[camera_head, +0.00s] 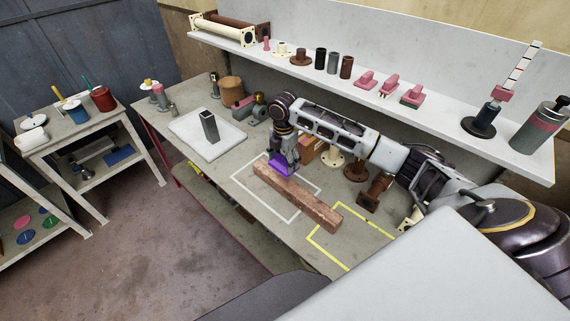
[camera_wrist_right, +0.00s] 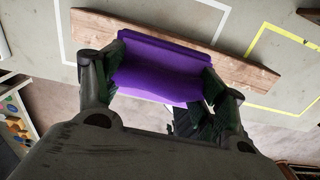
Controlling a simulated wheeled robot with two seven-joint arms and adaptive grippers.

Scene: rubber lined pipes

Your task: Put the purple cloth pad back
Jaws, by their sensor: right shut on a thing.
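The purple cloth pad (camera_head: 279,164) is between the fingers of my right gripper (camera_head: 284,160), over the left end of a wooden plank on the workbench. In the right wrist view the purple pad (camera_wrist_right: 160,68) spans between the two fingertips of the right gripper (camera_wrist_right: 165,80), which are shut on it. The wooden plank (camera_head: 308,202) lies behind the pad in that view (camera_wrist_right: 245,70). I cannot tell whether the pad touches the plank. My left gripper is not in view.
The plank lies across a white outlined rectangle, beside a yellow outlined area (camera_head: 345,265). A white tray (camera_head: 190,140) with a dark block (camera_head: 209,127) stands to the left. Brown flanged fittings (camera_head: 375,192) stand close to my right arm. A shelf (camera_head: 430,115) with several parts runs behind.

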